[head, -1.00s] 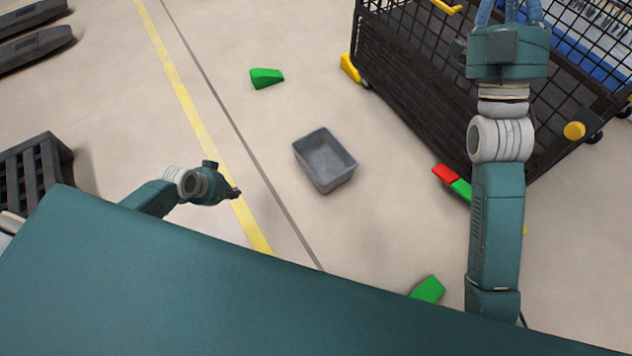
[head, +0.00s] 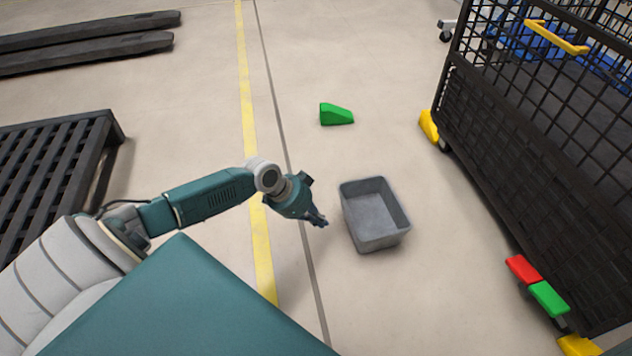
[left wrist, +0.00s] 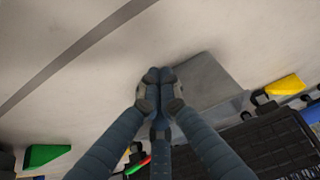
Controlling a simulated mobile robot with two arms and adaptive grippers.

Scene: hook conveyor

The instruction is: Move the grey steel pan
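The grey steel pan (head: 372,214) is an open, empty rectangular box on the floor in the middle of the head view. In the left wrist view the pan (left wrist: 205,80) shows partly behind my fingers. My left gripper (head: 318,218) is just left of the pan in the head view, pointing towards its near left side, with a small gap in the picture. In the left wrist view the fingertips of my left gripper (left wrist: 159,80) are together with nothing seen between them. My right gripper is outside both current views.
A black mesh cage cart (head: 540,170) stands on the right, with red (head: 523,269) and green (head: 549,298) pedals at its base. A green wedge (head: 336,114) lies beyond the pan. A dark slatted pallet (head: 50,165) is at left. Floor around the pan is clear.

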